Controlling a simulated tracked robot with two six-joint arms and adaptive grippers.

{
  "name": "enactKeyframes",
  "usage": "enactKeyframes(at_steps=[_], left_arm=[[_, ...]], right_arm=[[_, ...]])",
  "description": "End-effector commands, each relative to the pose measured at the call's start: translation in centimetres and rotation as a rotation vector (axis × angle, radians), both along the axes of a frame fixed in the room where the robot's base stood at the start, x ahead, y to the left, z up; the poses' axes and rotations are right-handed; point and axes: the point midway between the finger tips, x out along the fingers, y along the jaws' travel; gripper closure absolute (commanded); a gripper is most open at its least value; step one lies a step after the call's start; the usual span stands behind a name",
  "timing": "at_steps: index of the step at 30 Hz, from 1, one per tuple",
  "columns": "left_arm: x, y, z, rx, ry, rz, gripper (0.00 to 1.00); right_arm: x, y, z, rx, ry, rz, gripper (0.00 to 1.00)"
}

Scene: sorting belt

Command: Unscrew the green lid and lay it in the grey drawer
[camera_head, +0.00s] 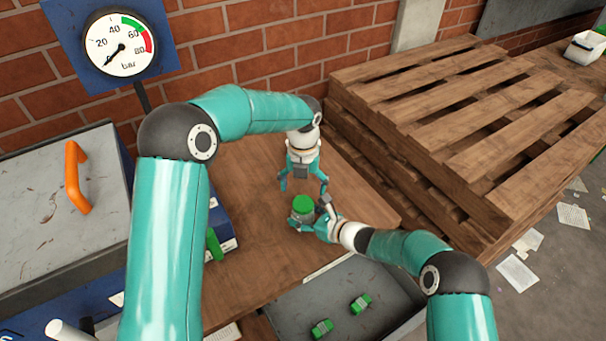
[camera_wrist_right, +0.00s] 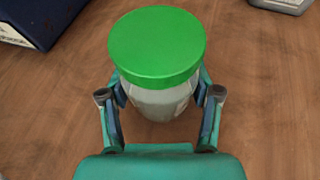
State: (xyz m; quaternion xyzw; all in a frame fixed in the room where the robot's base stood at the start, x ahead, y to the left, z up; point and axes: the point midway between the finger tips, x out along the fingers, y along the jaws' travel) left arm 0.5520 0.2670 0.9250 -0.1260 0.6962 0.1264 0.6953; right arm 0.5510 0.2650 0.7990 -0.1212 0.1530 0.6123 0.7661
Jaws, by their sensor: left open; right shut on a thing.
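A jar with a green lid (camera_head: 303,204) stands upright on the wooden table. The lid (camera_wrist_right: 157,46) sits on top of the pale jar body (camera_wrist_right: 159,104) in the right wrist view. My right gripper (camera_head: 308,221) is shut on the jar body, with a finger on each side below the lid. My left gripper (camera_head: 304,184) is open and empty, pointing down just above and behind the lid. The grey drawer (camera_head: 400,305) is open at the front of the table, with green pieces (camera_head: 361,303) lying in it.
A stack of wooden pallets (camera_head: 450,110) stands at the right. A grey box with an orange handle (camera_head: 77,177) is at the left. A pressure gauge (camera_head: 119,45) hangs by the brick wall. The table between jar and drawer is bare.

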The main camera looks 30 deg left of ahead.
Motion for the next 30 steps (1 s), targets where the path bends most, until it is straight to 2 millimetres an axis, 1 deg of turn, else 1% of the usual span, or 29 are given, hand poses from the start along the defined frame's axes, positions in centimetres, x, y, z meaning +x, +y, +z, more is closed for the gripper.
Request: enactKeyframes(at_steps=[1, 3, 6, 9, 14, 22, 23, 30], left_arm=[[-0.1, 0.0, -1.1, -0.001, 0.005, 0.000, 0.11], [-0.1, 0.0, -2.3, 0.000, 0.004, 0.001, 0.11], [-0.1, 0.0, -3.7, 0.000, 0.003, 0.000, 0.11], [0.0, 0.0, -4.7, 0.000, 0.001, 0.001, 0.11], [0.0, 0.0, -5.5, -0.001, 0.000, 0.001, 0.11], [0.0, 0.0, -5.6, -0.001, 0.000, 0.001, 0.11], [0.0, 0.0, -5.6, -0.001, 0.000, 0.001, 0.15], [0.0, 0.0, -5.6, -0.001, 0.000, 0.001, 0.55]], right_arm=[[0.0, 0.0, 0.0, 0.000, 0.000, 0.000, 1.00], [0.0, 0.0, 0.0, 0.000, 0.000, 0.000, 1.00], [0.0, 0.0, 0.0, 0.000, 0.000, 0.000, 1.00], [0.0, 0.0, 0.0, 0.000, 0.000, 0.000, 1.00], [0.0, 0.0, 0.0, 0.000, 0.000, 0.000, 1.00], [0.0, 0.0, 0.0, 0.000, 0.000, 0.000, 1.00], [0.0, 0.0, 0.0, 0.000, 0.000, 0.000, 1.00], [0.0, 0.0, 0.0, 0.000, 0.000, 0.000, 1.00]])
